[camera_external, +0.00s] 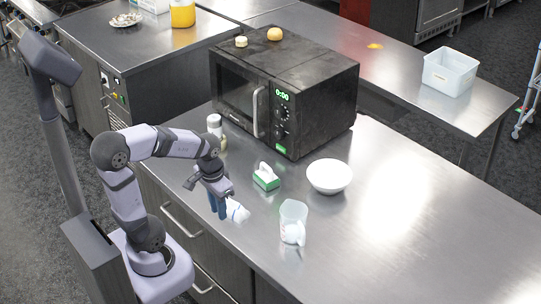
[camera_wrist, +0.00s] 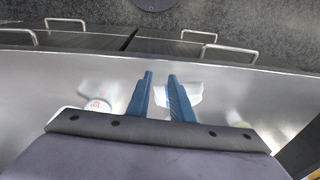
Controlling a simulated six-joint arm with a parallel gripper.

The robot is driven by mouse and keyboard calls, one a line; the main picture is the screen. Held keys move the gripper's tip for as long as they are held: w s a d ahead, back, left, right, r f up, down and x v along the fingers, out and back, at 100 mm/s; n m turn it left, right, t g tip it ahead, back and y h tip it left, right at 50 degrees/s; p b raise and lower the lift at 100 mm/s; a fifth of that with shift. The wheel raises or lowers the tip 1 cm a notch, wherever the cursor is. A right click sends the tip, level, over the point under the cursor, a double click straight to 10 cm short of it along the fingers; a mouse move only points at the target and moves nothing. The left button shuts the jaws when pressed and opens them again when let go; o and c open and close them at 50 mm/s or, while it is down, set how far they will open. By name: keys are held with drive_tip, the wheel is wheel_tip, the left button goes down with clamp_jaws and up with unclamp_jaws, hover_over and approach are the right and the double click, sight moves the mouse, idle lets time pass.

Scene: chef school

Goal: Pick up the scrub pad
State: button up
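The likely scrub pad (camera_external: 266,178), a green block with a white handle on top, sits on the steel counter near its middle in the external view. I cannot make it out in the wrist view. My gripper (camera_external: 218,207) points down at the counter's near edge, left of and below the pad in the picture, and apart from it. Its blue fingers (camera_wrist: 160,76) show a gap between them, with nothing held. A small white item (camera_external: 238,211) lies beside the fingertips; it also shows behind the right finger in the wrist view (camera_wrist: 192,90).
A white bowl (camera_external: 329,176) stands right of the pad and a clear measuring cup (camera_external: 293,215) below it. A shaker (camera_external: 214,124) and a black microwave (camera_external: 284,85) stand behind. The counter's right side (camera_external: 420,220) is clear. Drawer handles (camera_external: 184,220) line the front.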

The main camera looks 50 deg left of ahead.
drive_tip(key=w+a+r+m+t+y+b, duration=0.15)
drive_tip(key=w+a+m+t, duration=0.3)
drive_tip(key=w+a, duration=0.55)
drive_tip(key=w+a+r+m+t+y+b, duration=0.1)
drive_tip(key=w+a+m+t+b, duration=0.3)
drive_tip(key=w, duration=1)
drive_tip(key=m+t+h+b, duration=0.2)
drive_tip(key=m+t+h, duration=0.2)
drive_tip(key=m+h, duration=1.2)
approach(265, 166)
drive_tip(key=shift+w+d+r+m+y, duration=0.55)
drive_tip(key=shift+w+d+r+y, duration=0.15)
drive_tip(key=shift+d+r, duration=0.2)
drive_tip(key=shift+f, duration=0.6)
drive_tip(key=p+x, duration=0.1)
drive_tip(key=x, duration=0.4)
drive_tip(key=shift+w+d+r+p, duration=0.15)
drive_tip(key=shift+w+d+p, duration=0.1)
drive_tip(key=shift+p, duration=0.15)
drive_tip(key=shift+f+p+x, duration=0.1)
drive_tip(key=shift+p+x, duration=0.55)
drive_tip(key=shift+x, duration=0.95)
drive_tip(key=shift+f+p+x, duration=0.15)
drive_tip(key=shift+p+x, duration=0.5)
drive_tip(key=shift+x, duration=1)
drive_tip(key=shift+w+a, duration=0.1)
drive_tip(key=shift+a, duration=0.05)
drive_tip(key=shift+c, duration=0.7)
